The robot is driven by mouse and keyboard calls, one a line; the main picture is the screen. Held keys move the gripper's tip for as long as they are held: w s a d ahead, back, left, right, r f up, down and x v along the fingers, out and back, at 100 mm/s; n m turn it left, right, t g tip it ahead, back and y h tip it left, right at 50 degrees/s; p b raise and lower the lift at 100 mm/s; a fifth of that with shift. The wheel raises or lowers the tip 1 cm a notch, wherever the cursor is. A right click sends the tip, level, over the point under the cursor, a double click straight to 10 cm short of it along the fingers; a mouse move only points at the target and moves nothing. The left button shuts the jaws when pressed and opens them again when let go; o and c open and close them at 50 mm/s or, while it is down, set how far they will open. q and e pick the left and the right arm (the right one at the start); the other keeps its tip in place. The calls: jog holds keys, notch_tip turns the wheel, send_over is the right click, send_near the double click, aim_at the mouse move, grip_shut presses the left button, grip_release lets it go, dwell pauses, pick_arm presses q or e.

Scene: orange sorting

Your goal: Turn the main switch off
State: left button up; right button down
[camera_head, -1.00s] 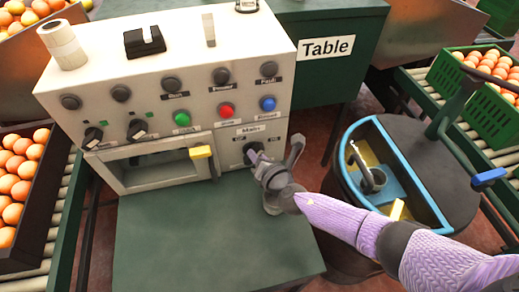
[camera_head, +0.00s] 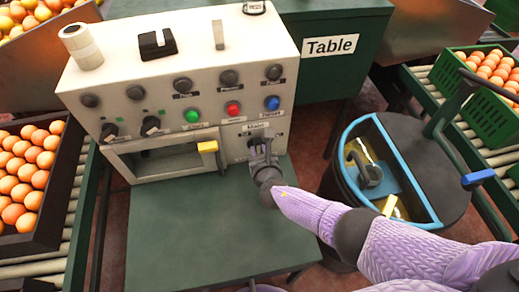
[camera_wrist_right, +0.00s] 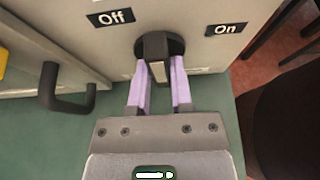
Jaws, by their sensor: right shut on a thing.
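The main switch is a black rotary knob (camera_wrist_right: 157,48) on the white front panel of the control box, under the "Main" label. In the right wrist view the "Off" label (camera_wrist_right: 115,17) is to its upper left and the "On" label (camera_wrist_right: 226,29) to its upper right. The knob's grip stands roughly upright in that view, between the labels. My right gripper (camera_head: 260,147) is at the knob, and its lilac fingers (camera_wrist_right: 158,80) are shut on its two sides. In the head view the gripper mostly hides the knob.
A green table surface (camera_head: 190,225) lies below. A round bin with a blue rim (camera_head: 352,128) stands to the right.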

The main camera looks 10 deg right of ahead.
pick_arm(q)
jog(key=shift+w, duration=0.35)
pick_arm(e)
jog(key=c, duration=0.8)
grip_release()
jog(key=shift+o, duration=1.3)
pick_arm(q)
jog(key=shift+s, duration=0.55)
